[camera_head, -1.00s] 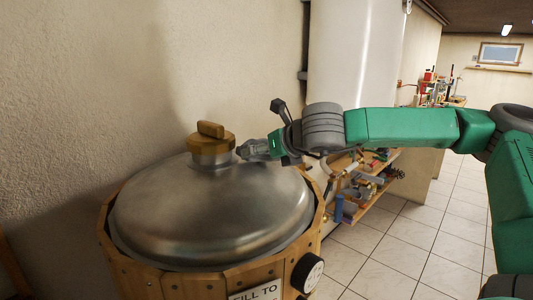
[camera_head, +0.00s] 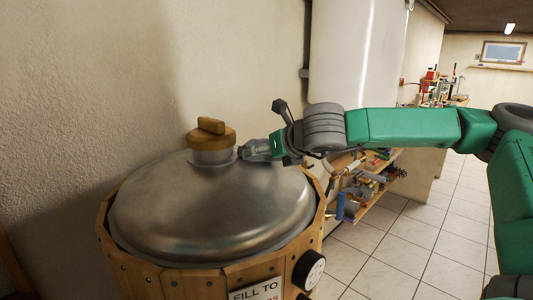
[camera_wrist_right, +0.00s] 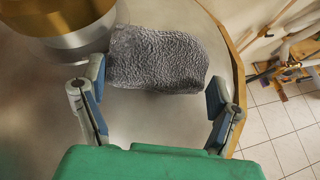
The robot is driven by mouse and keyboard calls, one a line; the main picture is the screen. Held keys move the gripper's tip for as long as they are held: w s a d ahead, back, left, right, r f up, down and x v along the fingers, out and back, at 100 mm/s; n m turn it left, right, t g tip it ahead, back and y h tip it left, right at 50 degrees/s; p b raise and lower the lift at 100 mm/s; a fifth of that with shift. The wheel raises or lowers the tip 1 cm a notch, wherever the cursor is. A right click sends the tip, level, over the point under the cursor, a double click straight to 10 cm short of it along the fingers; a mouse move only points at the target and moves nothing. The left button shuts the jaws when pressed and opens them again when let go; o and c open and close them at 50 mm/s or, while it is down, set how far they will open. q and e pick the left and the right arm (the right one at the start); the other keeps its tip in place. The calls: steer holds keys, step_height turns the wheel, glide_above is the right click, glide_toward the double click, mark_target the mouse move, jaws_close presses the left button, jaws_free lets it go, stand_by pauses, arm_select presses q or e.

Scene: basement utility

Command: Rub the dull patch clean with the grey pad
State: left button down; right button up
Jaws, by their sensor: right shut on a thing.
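A domed metal lid (camera_head: 215,215) covers a wooden-sided vat, with a brass-coloured knob (camera_head: 210,138) on top. My right gripper (camera_head: 244,151) is low over the lid, just right of the knob. In the right wrist view, my right gripper (camera_wrist_right: 156,80) has its two fingers on either side of the textured grey pad (camera_wrist_right: 158,58) and is shut on it. The pad lies flat over the lid, close beside the knob. In the head view the pad is hard to make out. A brownish, duller tone shows on the lid's front, but I cannot tell the patch's edges. My left gripper is not in view.
The wooden vat wall (camera_head: 180,282) rings the lid, with a black-and-white dial (camera_head: 308,270) and a sign (camera_head: 258,291) on its front. A plaster wall stands close behind and a white cylinder (camera_head: 355,55) behind my arm. A shelf with tools (camera_head: 362,190) is at right.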

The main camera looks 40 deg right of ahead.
steer(key=shift+d+f, duration=0.3)
steer(key=shift+d, duration=0.3)
steer(key=shift+a, duration=0.6)
steer(key=shift+d+f, duration=0.1)
steer(key=shift+d, duration=0.3)
steer(key=shift+a, duration=0.2)
steer(key=shift+w+d, duration=0.25)
steer(key=shift+w, duration=0.25)
steer(key=shift+s+a, duration=0.25)
steer(key=shift+s, duration=0.3)
steer(key=shift+s+a, duration=0.25)
steer(key=shift+s, duration=0.25)
steer(key=shift+w+d+f, duration=0.1)
steer(key=shift+w+d, duration=0.15)
steer(key=shift+w, duration=0.3)
stand_by(0.6)
